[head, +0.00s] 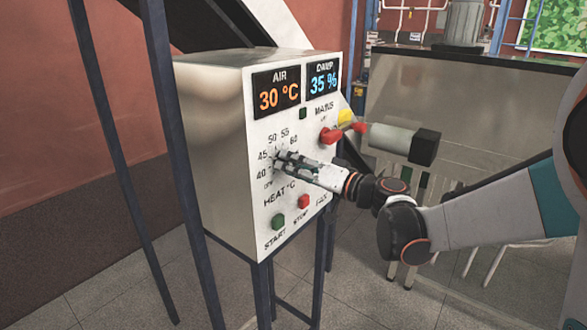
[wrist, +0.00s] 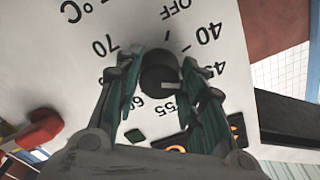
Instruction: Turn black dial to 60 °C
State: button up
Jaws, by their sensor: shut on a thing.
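My gripper (wrist: 160,66) reaches the panel and is shut on the dial, one finger on each side. In the head view my gripper (head: 282,157) covers the dial. I cannot tell which number the dial points to.
The AIR display (head: 277,92) reads 30 °C, and another display (head: 322,82) reads 35 %. A red switch (head: 330,135) sits right of the dial. Below are a green START button (head: 278,222) and a red STOP button (head: 304,202). Blue frame posts (head: 175,150) stand at left.

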jog(key=m, duration=0.5)
jog(key=shift+m+b, duration=0.3)
jog(key=shift+b, duration=0.1)
jog(key=m, duration=0.6)
jog(key=shift+r+b, duration=0.1)
jog(key=shift+b, duration=0.2)
jog(key=m, duration=0.6)
jog(key=shift+m, duration=0.3)
jog(key=m, duration=0.5)
jog(key=shift+b, duration=0.35)
jog(key=shift+m, duration=0.4)
jog(key=o, duration=1)
jog(key=shift+r, duration=0.1)
jog(key=shift+o, duration=0.2)
